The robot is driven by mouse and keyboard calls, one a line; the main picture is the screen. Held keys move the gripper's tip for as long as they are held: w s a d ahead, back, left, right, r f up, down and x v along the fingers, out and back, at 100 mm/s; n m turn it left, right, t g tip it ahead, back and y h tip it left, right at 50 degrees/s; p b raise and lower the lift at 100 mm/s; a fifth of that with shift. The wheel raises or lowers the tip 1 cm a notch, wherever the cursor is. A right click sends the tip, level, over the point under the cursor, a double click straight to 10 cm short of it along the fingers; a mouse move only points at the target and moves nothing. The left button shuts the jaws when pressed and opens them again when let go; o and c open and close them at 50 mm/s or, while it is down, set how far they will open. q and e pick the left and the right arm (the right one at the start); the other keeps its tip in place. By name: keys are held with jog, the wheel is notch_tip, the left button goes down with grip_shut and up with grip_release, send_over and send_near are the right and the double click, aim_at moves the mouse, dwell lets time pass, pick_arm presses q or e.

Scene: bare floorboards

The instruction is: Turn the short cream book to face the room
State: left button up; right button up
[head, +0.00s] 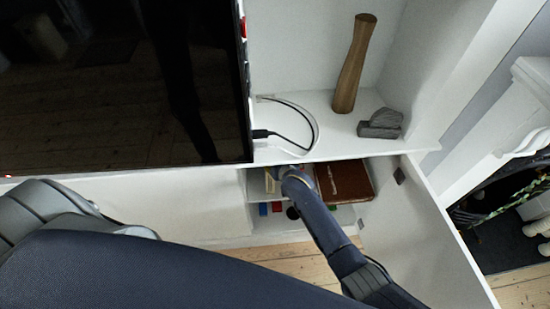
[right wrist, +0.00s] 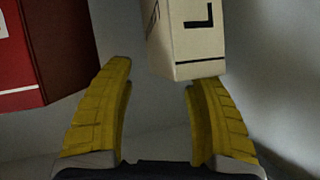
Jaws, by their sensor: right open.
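The cream book (right wrist: 187,40) shows in the right wrist view as an upright block with black lettering and a black line on the side facing the camera. Its upper part is cut off by the frame. My right gripper (right wrist: 162,78) is open, its yellow fingers on either side of the book's lower end. I cannot tell whether either finger touches it. In the head view my right arm reaches into the open cabinet, and a small cream patch (head: 270,182) shows left of the arm's end. The right fingers are hidden there. My left gripper is not in view.
A red book or box (right wrist: 45,50) stands left of the cream book. A brown book (head: 343,181) lies in the cabinet right of my arm. The cabinet door (head: 425,230) stands open at right. A wooden-handled tool (head: 353,65), grey block (head: 380,124) and black screen (head: 120,90) are above.

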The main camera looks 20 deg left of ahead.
jog(key=shift+s+r, duration=0.35)
jog(key=shift+s, duration=0.25)
jog(key=shift+s+r, duration=0.3)
jog(key=shift+s, duration=0.25)
jog(key=s+d+r+n+g+h, duration=0.15)
jog(key=s+d+h, duration=0.25)
jog(key=s+d, duration=1)
jog(key=s+d+r+h, duration=0.3)
jog(key=s+d+h, duration=0.2)
jog(key=d, duration=1.8)
jog(key=s+d+r+g+h, duration=0.1)
jog(key=s+d+r+h, duration=0.25)
jog(key=s+d, duration=1.05)
notch_tip(320, 180, down, 32)
jog(key=a+f+g+y, duration=0.1)
jog(key=a+g+y, duration=0.1)
jog(key=s+f+m+g+y, duration=0.2)
jog(key=s+f+m+g, duration=0.1)
jog(key=s+f, duration=1.6)
jog(key=shift+s+d, duration=0.15)
jog(key=shift+s, duration=0.6)
